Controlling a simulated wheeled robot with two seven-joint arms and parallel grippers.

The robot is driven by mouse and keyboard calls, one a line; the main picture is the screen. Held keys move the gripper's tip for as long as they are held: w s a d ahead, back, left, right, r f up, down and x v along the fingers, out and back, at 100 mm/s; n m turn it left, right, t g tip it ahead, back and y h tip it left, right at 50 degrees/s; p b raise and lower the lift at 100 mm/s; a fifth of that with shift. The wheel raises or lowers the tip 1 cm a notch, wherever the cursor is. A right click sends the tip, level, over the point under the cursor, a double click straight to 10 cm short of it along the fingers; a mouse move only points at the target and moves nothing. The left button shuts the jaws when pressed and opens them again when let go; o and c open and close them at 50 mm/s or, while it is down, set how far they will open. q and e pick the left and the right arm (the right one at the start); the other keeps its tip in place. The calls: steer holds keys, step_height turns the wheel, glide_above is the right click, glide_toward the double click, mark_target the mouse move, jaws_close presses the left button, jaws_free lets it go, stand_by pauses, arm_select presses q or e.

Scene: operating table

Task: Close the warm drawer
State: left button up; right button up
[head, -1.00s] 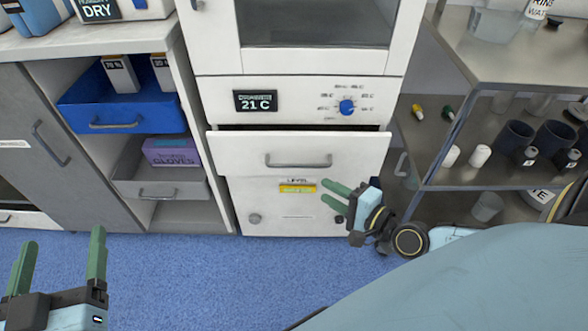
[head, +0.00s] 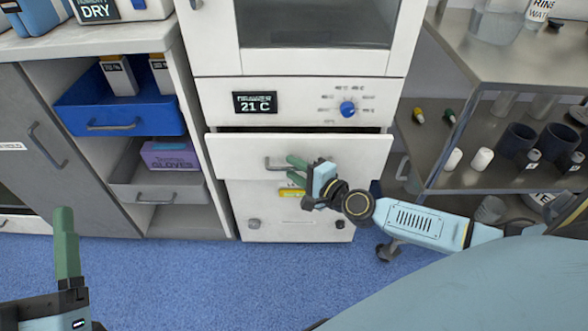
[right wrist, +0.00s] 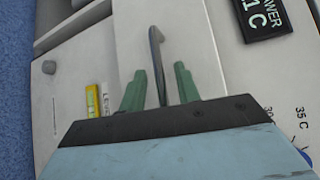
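The warm drawer (head: 235,160) is a white drawer front below the 21 C display, with a grey bar handle (head: 275,166). It is pulled out a little, with a dark gap above its top edge. My right gripper (head: 292,168) is at the handle. In the right wrist view the handle (right wrist: 155,40) runs between the two spread green fingers, and the gripper (right wrist: 160,85) is open around it. I cannot tell whether a finger touches it. My left gripper (head: 66,245) is at the lower left, away from the drawer; one finger shows, at the side of its body.
A blue bin (head: 120,110) and a grey bin (head: 150,185) with a purple glove box stand in the left shelf. A metal shelf (head: 500,70) with bottles and dark cups stands on the right. Blue floor (head: 180,270) lies clear in front.

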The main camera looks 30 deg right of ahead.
steer(key=shift+w+a, duration=0.1)
steer(key=shift+w, duration=0.25)
jaws_close()
